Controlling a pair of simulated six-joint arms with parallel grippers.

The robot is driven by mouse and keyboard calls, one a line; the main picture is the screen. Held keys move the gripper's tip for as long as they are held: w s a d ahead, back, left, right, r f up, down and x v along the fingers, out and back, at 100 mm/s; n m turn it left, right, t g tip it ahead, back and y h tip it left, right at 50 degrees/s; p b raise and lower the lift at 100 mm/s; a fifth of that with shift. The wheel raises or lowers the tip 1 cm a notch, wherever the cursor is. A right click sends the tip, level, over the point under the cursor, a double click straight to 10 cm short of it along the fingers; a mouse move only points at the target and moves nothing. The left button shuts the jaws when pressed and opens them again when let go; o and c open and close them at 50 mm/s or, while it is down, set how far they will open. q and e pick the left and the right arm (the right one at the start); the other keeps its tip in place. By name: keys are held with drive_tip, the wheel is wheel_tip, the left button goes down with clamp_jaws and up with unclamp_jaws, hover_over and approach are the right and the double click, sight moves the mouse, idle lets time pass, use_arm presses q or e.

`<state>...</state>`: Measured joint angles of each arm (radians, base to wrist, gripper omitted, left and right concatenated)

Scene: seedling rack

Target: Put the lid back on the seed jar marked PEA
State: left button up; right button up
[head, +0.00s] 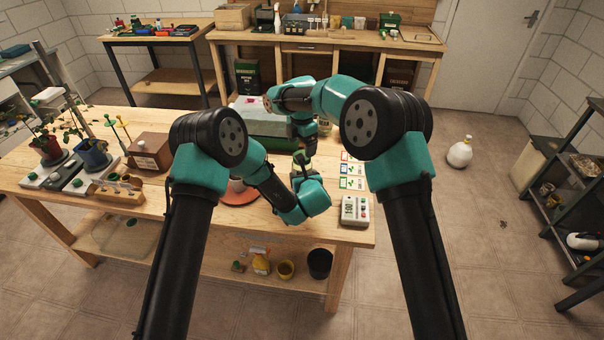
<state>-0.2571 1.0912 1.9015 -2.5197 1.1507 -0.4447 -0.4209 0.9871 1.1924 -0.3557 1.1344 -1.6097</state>
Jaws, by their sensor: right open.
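My right gripper (303,153) points down over the middle of the table. It is open, and I see nothing between its fingers. My left arm reaches in just in front of it; its wrist is bent close below the right gripper, and its fingers are too small and covered to read. A small pale jar (324,128) shows partly behind my right wrist. I cannot read any marking on it, so I cannot tell whether it is the PEA jar. I cannot make out a loose lid; my arms cover much of the middle of the table.
Cards with coloured marks (350,170) and a white device (355,210) lie at the table's right. A red-orange disc (238,191) is partly behind my left arm. A green-grey box (262,121) stands behind. A brown box (151,151) and potted plants (92,155) crowd the left.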

drive_tip(key=shift+r, duration=0.15)
drive_tip(key=shift+o, duration=1.1)
wheel_tip(320, 180, up, 12)
use_arm(q)
drive_tip(key=o, duration=1.7)
drive_tip(key=shift+o, duration=0.2)
